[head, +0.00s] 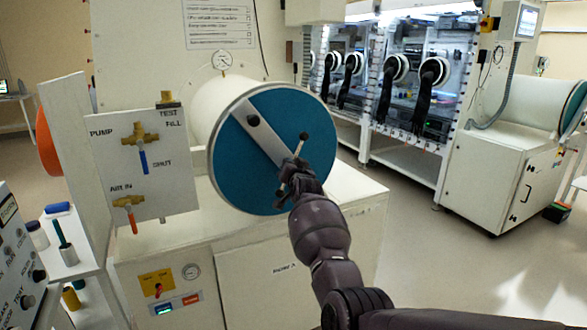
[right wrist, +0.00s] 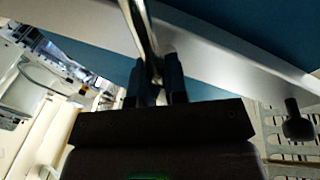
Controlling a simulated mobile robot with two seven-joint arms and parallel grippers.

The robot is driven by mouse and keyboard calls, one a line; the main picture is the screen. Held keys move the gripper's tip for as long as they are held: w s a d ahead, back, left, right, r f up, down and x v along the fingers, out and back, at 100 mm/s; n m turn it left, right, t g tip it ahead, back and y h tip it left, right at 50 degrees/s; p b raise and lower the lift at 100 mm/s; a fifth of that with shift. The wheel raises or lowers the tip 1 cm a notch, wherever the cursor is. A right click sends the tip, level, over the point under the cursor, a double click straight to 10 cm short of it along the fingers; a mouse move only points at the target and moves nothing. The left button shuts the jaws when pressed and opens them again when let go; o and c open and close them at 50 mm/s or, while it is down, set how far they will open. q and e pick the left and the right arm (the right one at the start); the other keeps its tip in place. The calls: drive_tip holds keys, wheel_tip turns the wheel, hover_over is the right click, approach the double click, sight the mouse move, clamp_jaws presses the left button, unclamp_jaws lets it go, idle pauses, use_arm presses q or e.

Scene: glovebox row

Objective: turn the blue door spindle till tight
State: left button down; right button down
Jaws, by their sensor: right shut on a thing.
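The blue round door (head: 262,112) closes the end of the white cylindrical chamber in the head view. A grey bar (head: 256,130) crosses its face diagonally. The spindle's thin metal handle (head: 299,149) stands at the middle of the bar, with a dark knob at its upper end. My right gripper (head: 291,178) is at the handle's lower part, in front of the door. In the right wrist view its two dark fingers (right wrist: 156,82) are shut on the shiny metal rod (right wrist: 140,28), with the grey bar (right wrist: 210,62) and blue door (right wrist: 235,25) behind. My left gripper is not in view.
Left of the door is a valve panel (head: 142,165) with blue and red levers. A white cabinet (head: 255,262) stands below the chamber. Gloveboxes with black gloves (head: 388,85) line the back right.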

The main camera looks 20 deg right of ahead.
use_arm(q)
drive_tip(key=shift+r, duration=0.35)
use_arm(e)
drive_tip(key=shift+a+f+m, duration=0.1)
drive_tip(key=shift+f+m, duration=0.1)
drive_tip(key=shift+m, duration=0.4)
drive_tip(key=c, duration=1.1)
unclamp_jaws()
drive_tip(key=shift+r, duration=0.1)
drive_tip(key=shift+c, duration=0.2)
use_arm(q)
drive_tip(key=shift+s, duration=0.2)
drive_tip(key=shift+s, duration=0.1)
use_arm(e)
drive_tip(key=shift+s, duration=0.15)
